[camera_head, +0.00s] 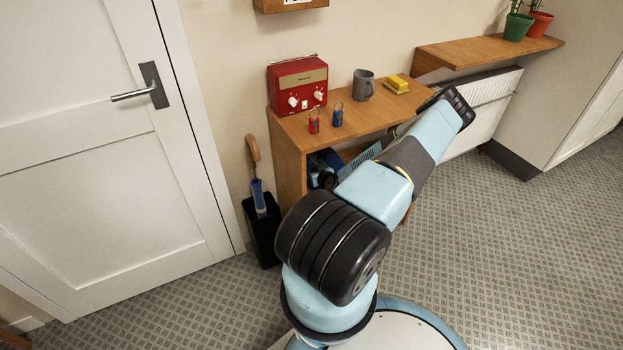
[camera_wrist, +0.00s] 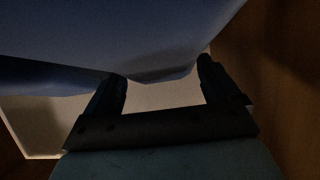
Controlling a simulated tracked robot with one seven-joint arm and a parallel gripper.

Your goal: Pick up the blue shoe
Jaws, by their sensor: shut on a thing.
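In the wrist view a large blue surface, which I take to be the blue shoe (camera_wrist: 110,35), fills the top of the picture. My gripper (camera_wrist: 161,72) reaches up to it with its two dark fingers set apart, and it is shut on the shoe. The picture is dark, and the shoe's full outline is cut off. In the head view a dark blue shape shows inside the wooden shelf unit (camera_head: 289,165), below its top board. My arm hides much of the opening, and I cannot make out my gripper there.
On the unit's top stand a red radio (camera_head: 298,85), two small figures or key tags (camera_head: 314,122), a grey mug (camera_head: 364,84) and a yellow sponge (camera_head: 398,83). A black umbrella stand (camera_head: 262,230) is to the left. Wooden panels flank my gripper closely.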

